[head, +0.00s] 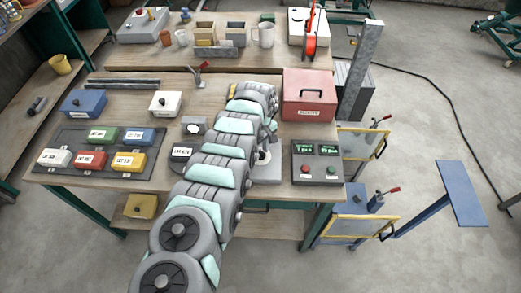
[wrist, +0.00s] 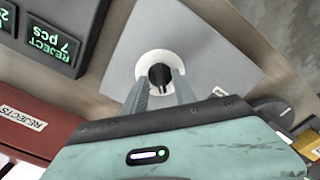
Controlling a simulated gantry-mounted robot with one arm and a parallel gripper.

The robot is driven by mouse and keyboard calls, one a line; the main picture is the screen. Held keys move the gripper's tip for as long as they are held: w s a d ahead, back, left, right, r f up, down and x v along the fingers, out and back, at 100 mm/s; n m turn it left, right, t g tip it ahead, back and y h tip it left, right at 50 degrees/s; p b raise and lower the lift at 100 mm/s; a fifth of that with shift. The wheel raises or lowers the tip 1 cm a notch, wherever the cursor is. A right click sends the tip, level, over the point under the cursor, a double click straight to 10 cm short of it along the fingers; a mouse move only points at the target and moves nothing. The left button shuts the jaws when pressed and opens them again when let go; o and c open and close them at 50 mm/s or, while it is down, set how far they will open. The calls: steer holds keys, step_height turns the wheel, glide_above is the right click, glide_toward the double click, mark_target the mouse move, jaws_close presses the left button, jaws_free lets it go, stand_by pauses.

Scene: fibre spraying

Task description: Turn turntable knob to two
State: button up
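A small black knob (wrist: 160,76) sits in a white round ring (wrist: 147,58) on a grey plate (wrist: 205,50) in the wrist view. No number marks on the dial are readable. My gripper (wrist: 161,73) points at the knob, its two grey fingers apart, one on each side of it. I see no clear contact between fingers and knob. In the head view my arm crosses the table and hides the gripper and most of the knob; the grey plate (head: 268,174) shows beside the arm.
Several coloured labelled boxes lie on a dark tray (head: 70,170) at left.

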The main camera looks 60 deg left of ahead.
steer(key=shift+c, duration=0.5)
jaws_close()
steer(key=m+p, duration=0.1)
steer(key=m, duration=0.2)
steer(key=shift+d+m, duration=0.1)
steer(key=shift+m, duration=0.3)
steer(key=m, duration=0.4)
steer(key=shift+m+p, duration=0.3)
steer(key=shift+m, duration=0.1)
stand_by(0.4)
